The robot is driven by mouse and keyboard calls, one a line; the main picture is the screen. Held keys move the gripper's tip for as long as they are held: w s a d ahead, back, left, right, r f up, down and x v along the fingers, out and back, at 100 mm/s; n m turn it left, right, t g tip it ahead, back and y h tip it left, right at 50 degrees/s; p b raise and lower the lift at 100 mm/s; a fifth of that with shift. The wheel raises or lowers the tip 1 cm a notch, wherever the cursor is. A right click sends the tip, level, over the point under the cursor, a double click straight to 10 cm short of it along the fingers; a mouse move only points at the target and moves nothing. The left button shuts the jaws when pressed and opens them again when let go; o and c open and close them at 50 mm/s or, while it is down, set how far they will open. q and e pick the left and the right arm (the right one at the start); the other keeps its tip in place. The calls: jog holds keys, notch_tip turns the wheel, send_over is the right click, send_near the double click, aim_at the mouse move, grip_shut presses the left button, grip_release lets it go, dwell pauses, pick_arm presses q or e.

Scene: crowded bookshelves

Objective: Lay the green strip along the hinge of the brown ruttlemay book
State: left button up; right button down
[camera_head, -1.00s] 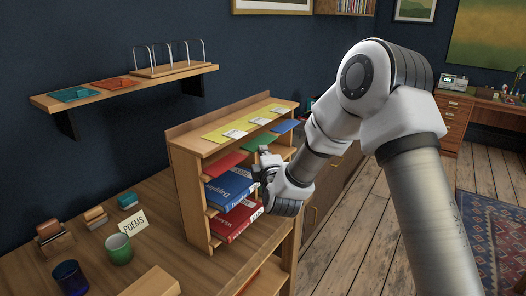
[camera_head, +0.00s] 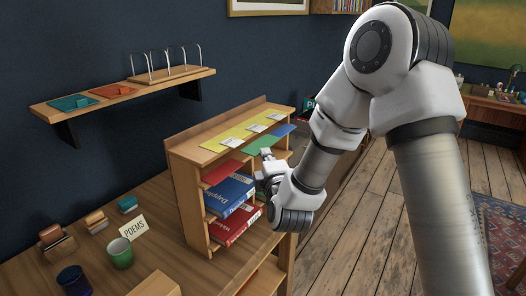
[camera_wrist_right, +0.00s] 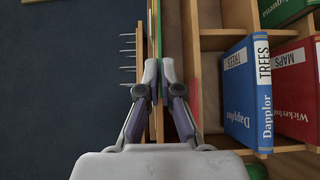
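I cannot pick out the brown ruttlemay book; no such title is legible. My left gripper is not in view.
The bookcase (camera_head: 187,205) holds a blue Dapplor book (camera_head: 230,193) and a red book (camera_head: 235,225). Yellow pieces with white labels (camera_head: 238,138) lie on top. A green mug (camera_head: 119,253), a blue cup (camera_head: 73,281) and a POEMS card (camera_head: 133,231) stand at left. A wall shelf (camera_head: 130,92) hangs behind.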

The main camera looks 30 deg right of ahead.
jog(key=s+a+r, duration=0.2)
jog(key=s, duration=0.3)
jog(key=shift+s+a+r+p, duration=0.15)
jog(key=shift+s+a+p, duration=0.1)
jog(key=shift+s+p, duration=0.15)
jog(key=shift+w+d, duration=0.1)
